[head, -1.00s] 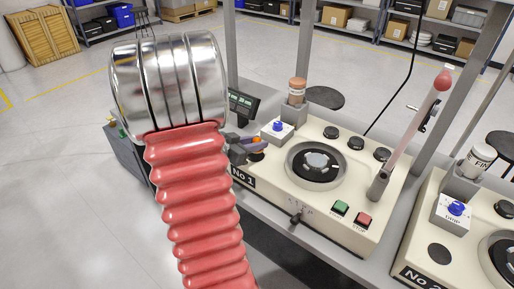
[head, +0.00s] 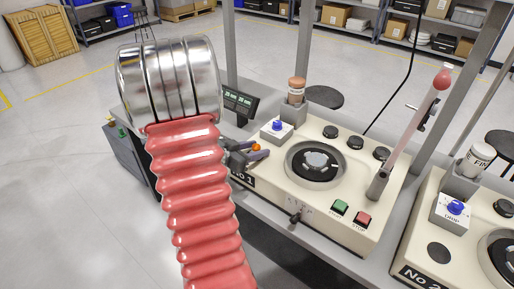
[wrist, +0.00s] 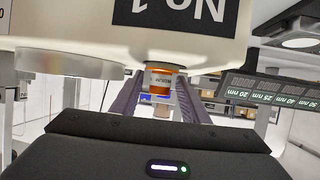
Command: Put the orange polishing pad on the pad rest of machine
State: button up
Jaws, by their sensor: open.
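My gripper (head: 256,149) is open beside the left front corner of the cream machine No 1 (head: 285,190). A small orange thing (head: 256,147) shows between its fingers in the head view. I cannot tell whether this is the orange polishing pad. The machine's round plate (head: 316,162) has a silver centre. I cannot make out which part is the pad rest.
A white box with a blue knob (head: 278,127) and a brown-topped bottle (head: 297,88) stand at the machine's back left. A red-tipped lever (head: 410,140) rises at its right. Machine No 2 (head: 437,252) stands at the right. A display (head: 240,102) is behind my gripper.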

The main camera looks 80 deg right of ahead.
jog(key=shift+r, duration=0.15)
jog(key=v, duration=1.2)
dwell(0.6)
jog(key=shift+w, duration=0.15)
